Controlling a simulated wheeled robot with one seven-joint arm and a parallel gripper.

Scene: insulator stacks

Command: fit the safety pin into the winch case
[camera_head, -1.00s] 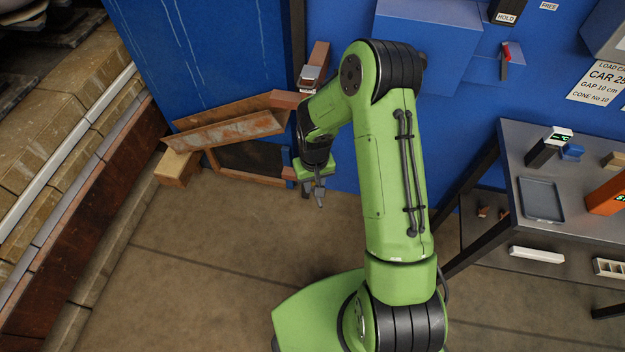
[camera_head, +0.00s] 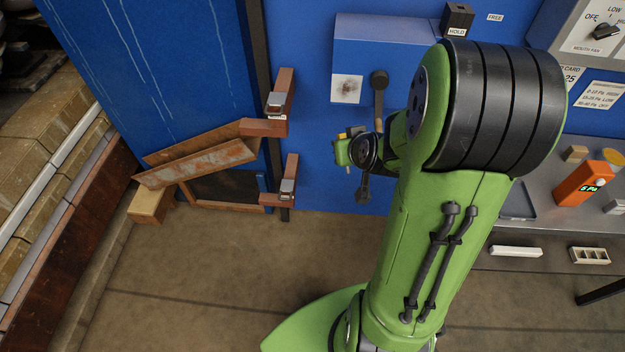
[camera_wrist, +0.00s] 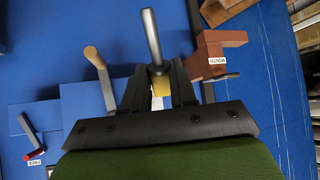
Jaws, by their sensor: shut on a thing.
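My gripper (camera_wrist: 158,85) is shut in the wrist view, with a dark grey rod, apparently the safety pin (camera_wrist: 151,38), standing out beyond its fingertips. A yellow patch shows between the fingers. The pin's hole cannot be made out.
A dark lever (camera_head: 378,90) hangs at the case's front; a wooden-ended handle (camera_wrist: 92,56) shows in the wrist view. Brown brackets (camera_head: 280,100) stick out left of the case. A bench (camera_head: 575,200) stands at right. The floor below is clear.

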